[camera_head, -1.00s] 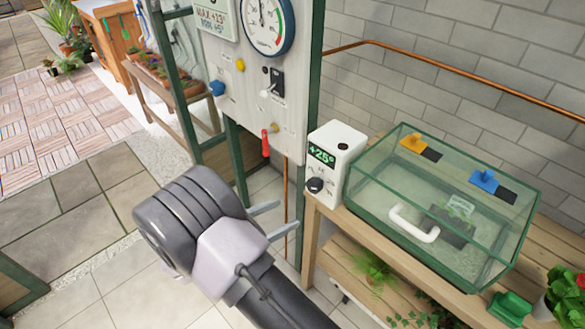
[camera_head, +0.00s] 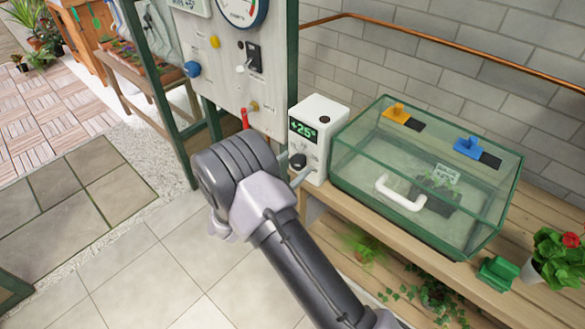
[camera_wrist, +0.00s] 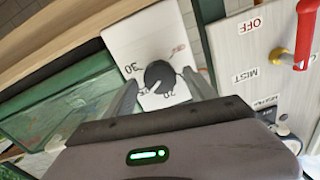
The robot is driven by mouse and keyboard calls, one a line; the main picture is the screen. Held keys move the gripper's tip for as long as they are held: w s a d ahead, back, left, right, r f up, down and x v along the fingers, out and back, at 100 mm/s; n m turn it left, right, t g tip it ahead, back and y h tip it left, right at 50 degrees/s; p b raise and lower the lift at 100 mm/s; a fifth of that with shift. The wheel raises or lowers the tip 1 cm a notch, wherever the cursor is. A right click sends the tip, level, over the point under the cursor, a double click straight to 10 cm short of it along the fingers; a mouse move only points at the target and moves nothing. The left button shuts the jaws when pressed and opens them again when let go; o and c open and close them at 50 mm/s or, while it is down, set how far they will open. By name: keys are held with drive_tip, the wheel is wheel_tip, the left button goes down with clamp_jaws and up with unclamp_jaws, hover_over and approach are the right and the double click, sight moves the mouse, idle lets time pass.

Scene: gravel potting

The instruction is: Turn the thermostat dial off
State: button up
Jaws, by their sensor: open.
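The white thermostat box (camera_head: 318,120) stands on the wooden bench left of the glass case, with a green display reading about +25°. Its black dial (camera_head: 298,160) is low on the front face, partly behind my gripper's fingers. In the wrist view the dial (camera_wrist: 160,77) lies between my two fingers, with the mark "30" beside it. My gripper (camera_head: 294,166) is open, its fingers on either side of the dial; I cannot tell whether they touch it. It also shows in the wrist view (camera_wrist: 165,95).
A glass case (camera_head: 425,175) with a white handle stands right of the thermostat. A control panel (camera_head: 225,70) with a gauge, knobs and a red lever (camera_head: 245,118) is to the left. A potted red flower (camera_head: 560,255) is at far right.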

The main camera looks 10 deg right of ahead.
drive_tip(key=c, duration=1.4)
